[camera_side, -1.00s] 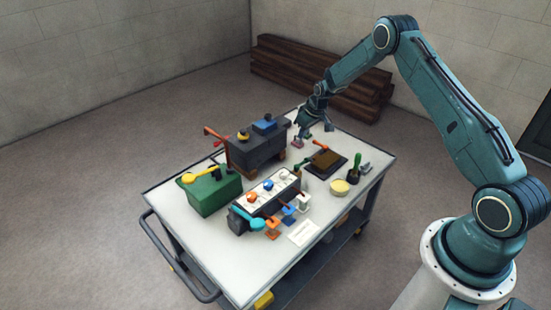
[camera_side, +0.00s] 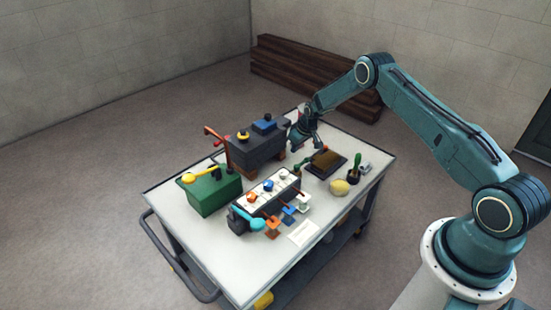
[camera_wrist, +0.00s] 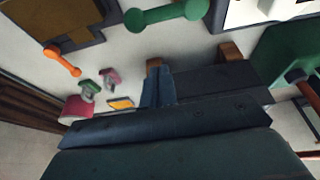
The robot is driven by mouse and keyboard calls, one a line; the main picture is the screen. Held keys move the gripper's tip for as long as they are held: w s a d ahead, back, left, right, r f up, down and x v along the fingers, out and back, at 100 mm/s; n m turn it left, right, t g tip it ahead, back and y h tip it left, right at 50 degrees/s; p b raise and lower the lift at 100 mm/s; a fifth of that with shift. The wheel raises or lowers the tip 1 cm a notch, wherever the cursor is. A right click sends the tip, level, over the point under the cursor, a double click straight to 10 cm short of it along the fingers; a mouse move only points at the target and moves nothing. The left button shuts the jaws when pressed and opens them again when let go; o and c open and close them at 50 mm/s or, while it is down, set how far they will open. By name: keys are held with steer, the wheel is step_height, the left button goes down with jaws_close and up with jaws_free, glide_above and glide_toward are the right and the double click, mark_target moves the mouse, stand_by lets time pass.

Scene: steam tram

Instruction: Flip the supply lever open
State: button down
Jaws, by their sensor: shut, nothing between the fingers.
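I cannot tell which lever is the supply lever. In the side view, a red lever (camera_side: 216,138) rises at the left end of the dark block, a yellow lever (camera_side: 200,176) lies on the green box (camera_side: 211,198), and a turquoise handle (camera_side: 248,217) is on the front end of the white-topped valve box (camera_side: 272,186). An orange lever (camera_wrist: 62,60) and a green handle (camera_wrist: 165,14) show in the wrist view. My gripper (camera_side: 298,146) is shut and empty, above the table by the right end of the dark block (camera_side: 256,149); it also shows in the wrist view (camera_wrist: 158,76).
A brown plate (camera_side: 326,159), a yellow round thing (camera_side: 339,187) and a green-handled tool (camera_side: 356,166) sit on the right of the table. A white card (camera_side: 303,233) lies near the front edge.

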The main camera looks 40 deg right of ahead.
mark_target(302, 164)
steer(key=shift+s+f, duration=0.25)
steer(key=shift+s, duration=0.35)
steer(key=shift+s+f, duration=0.25)
steer(key=shift+s, duration=0.35)
steer(key=shift+s+f, duration=0.25)
steer(key=shift+s, duration=0.35)
